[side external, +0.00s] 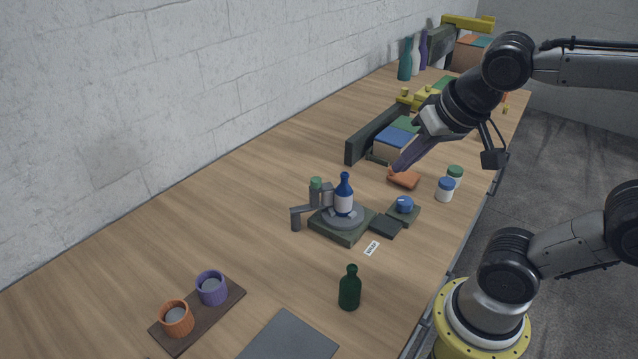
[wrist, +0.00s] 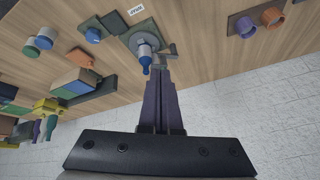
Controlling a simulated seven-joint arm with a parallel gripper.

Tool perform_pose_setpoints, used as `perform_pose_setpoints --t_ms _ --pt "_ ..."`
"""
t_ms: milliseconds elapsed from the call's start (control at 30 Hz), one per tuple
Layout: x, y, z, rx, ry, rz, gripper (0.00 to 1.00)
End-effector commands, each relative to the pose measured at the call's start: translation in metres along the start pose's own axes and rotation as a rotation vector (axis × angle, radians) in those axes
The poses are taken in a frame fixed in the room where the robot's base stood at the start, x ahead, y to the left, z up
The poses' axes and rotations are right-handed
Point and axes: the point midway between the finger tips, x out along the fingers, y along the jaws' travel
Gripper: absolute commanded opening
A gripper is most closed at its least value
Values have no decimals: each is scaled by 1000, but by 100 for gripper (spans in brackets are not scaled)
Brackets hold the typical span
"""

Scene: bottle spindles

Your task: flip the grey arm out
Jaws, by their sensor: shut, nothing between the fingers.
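The grey arm (side external: 307,208) juts left from a dark green base (side external: 338,234) in the side view, with a short upright end (side external: 295,220). A blue bottle with a white label (side external: 343,195) stands on the round grey disc (side external: 343,215) of that base. A green-topped grey post (side external: 316,190) rises behind the arm. The grey arm also shows in the wrist view (wrist: 169,49), beyond my fingertips. My gripper (side external: 397,171) is shut and empty, pointing down-left, apart from the base and to its right. Its purple fingers (wrist: 158,84) lie together in the wrist view.
An orange block (side external: 404,179) lies close to my fingertips. Two white jars (side external: 445,190) stand right of it. A blue knob (side external: 404,204) sits beside the base. A dark green bottle (side external: 350,290) and a cup tray (side external: 190,328) stand nearer. Table left of the grey arm is clear.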

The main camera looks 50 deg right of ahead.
Motion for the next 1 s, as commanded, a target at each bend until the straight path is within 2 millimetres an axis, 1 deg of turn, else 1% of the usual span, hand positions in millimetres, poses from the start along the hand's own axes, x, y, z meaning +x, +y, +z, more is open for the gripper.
perform_pose_setpoints --t_ms 33,100,200,300,400,533,600,700,833,1000 --pt "6 -5 -12 52 -6 23 0" --pt "14 -12 -30 132 -8 55 0" --pt "32 -24 -50 220 -13 103 0" --pt "52 -37 -67 273 -18 147 0" --pt "74 -49 -77 291 -30 186 0" --pt "99 -62 -81 260 -53 226 0" --pt "110 -67 -79 237 -70 242 0" --pt "120 -70 -74 217 -94 259 0" --pt "125 -72 -70 205 -107 267 0" --pt "125 -72 -69 204 -108 266 0"
